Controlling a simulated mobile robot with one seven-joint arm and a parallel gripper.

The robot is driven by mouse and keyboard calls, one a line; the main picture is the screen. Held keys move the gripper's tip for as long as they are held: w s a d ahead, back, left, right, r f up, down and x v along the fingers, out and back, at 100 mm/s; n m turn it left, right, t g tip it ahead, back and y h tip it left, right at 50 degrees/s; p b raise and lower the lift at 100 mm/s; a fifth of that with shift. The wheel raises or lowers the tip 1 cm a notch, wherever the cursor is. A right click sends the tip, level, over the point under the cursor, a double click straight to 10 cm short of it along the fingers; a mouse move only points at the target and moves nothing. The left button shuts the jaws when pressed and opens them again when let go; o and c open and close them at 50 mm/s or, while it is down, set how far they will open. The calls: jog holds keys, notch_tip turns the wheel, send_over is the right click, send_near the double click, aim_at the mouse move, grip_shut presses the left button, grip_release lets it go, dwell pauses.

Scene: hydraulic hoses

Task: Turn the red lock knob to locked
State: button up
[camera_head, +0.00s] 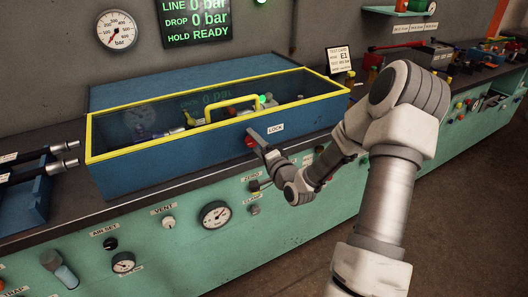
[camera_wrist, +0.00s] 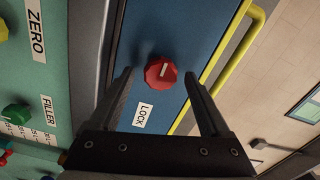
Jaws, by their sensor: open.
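The red lock knob (camera_wrist: 160,73) sits on the blue front wall of the test box, beside a white LOCK label (camera_wrist: 142,115). A short pale line shows on its face. In the head view the knob (camera_head: 249,141) is partly covered by my gripper (camera_head: 256,137). In the wrist view my gripper (camera_wrist: 159,77) is open, with one finger on each side of the knob and a visible gap on both sides. The fingers look apart from the knob; I cannot tell how far they reach along its depth.
The blue box has a clear lid with a yellow frame (camera_head: 88,141) and a yellow handle (camera_head: 207,113); the lid looks closed. A green panel below carries a ZERO label (camera_wrist: 36,30), a green FILLER knob (camera_wrist: 16,113) and gauges (camera_head: 215,214). Hose ends (camera_head: 62,165) lie at left.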

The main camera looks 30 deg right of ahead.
jog(key=s+p, duration=0.4)
jog(key=s, duration=1.3)
jog(key=shift+d+p, duration=0.3)
jog(key=shift+p, duration=0.05)
